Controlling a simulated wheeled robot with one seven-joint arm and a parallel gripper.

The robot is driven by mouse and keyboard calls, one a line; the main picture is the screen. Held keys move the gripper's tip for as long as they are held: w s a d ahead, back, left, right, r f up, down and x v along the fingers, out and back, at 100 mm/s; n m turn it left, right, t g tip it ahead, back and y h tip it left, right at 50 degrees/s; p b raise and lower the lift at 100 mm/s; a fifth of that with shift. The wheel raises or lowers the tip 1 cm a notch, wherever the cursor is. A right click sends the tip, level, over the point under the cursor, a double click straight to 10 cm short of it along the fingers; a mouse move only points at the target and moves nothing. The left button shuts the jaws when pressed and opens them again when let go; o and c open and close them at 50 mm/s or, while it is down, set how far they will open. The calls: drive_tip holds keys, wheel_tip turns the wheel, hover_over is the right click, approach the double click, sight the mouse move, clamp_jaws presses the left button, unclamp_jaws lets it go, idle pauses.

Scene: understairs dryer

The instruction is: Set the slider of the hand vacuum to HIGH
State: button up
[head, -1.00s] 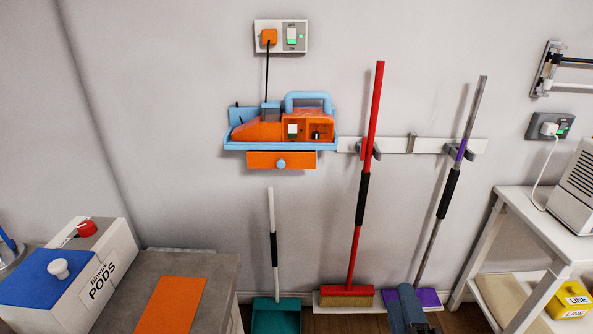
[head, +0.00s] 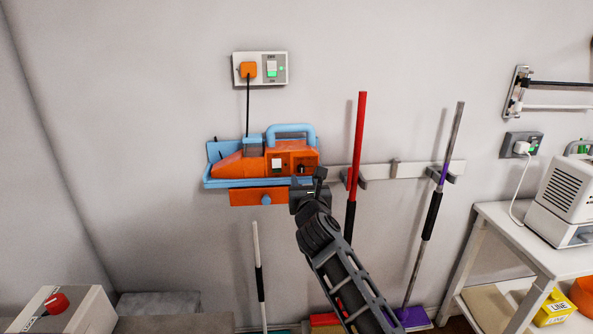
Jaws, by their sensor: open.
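The hand vacuum (head: 235,166), orange with a blue handle and a blue wall cradle, is mounted on the wall left of centre in the head view. Its right end carries a white rocker (head: 276,166) and a small dark control panel (head: 304,168), which may hold the slider. The slider's setting is too small to read. My gripper (head: 318,183) is open and raised just below and right of that panel, overlapping the cradle's lower right corner in the picture. I cannot tell whether it touches anything.
An orange drawer (head: 250,197) sits under the cradle. A black cord runs up to an orange plug (head: 248,69) in a wall socket. A red broom (head: 361,130) and a purple-and-grey mop (head: 447,160) hang close on the right. Bare wall lies to the left.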

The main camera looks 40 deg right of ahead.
sight(302, 168)
drive_tip(key=shift+b+x, duration=0.35)
drive_tip(key=shift+x, duration=2.85)
drive_tip(key=shift+c, duration=0.3)
clamp_jaws()
